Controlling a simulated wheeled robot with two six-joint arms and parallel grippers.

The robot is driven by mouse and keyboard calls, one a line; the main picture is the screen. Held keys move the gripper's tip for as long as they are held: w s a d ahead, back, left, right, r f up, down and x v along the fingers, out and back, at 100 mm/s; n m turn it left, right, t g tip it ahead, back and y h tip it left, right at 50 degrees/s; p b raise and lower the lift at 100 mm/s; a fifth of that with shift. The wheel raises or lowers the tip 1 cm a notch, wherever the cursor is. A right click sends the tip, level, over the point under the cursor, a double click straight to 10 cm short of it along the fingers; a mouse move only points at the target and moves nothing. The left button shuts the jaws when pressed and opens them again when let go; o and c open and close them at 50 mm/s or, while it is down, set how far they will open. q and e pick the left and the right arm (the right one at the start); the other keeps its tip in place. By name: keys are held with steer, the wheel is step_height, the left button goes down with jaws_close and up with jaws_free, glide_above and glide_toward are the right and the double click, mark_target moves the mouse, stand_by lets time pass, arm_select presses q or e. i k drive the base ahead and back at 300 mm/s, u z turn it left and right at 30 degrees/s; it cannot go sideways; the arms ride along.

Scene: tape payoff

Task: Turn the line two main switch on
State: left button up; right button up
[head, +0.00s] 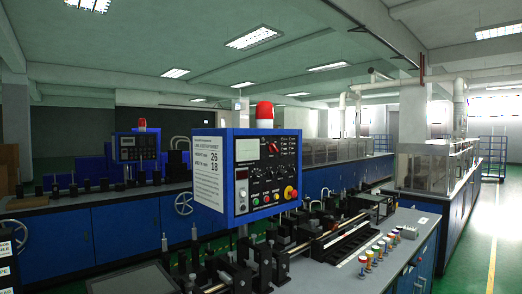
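A blue control box (212,134) stands upright near the middle of the view, above a machine bench. Its dark front panel carries a small display, a meter, a red-and-yellow round button (290,192) and several knobs and small switches. A similar, smaller control box (127,147) stands farther back on the left. The main switch cannot be picked out at this size, and I cannot tell which box belongs to line two. Neither of my grippers is in view.
A grey bench (404,247) with dark machine parts and several coloured spools or pegs (376,249) fills the lower middle. Blue cabinets (126,231) run behind it. Glass-covered machines (432,173) stand at the right. A green floor aisle (497,230) is clear on the far right.

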mark_target(272, 148)
steer(key=z, duration=1.45)
steer(key=i, duration=3.1)
steer(key=u, duration=3.35)
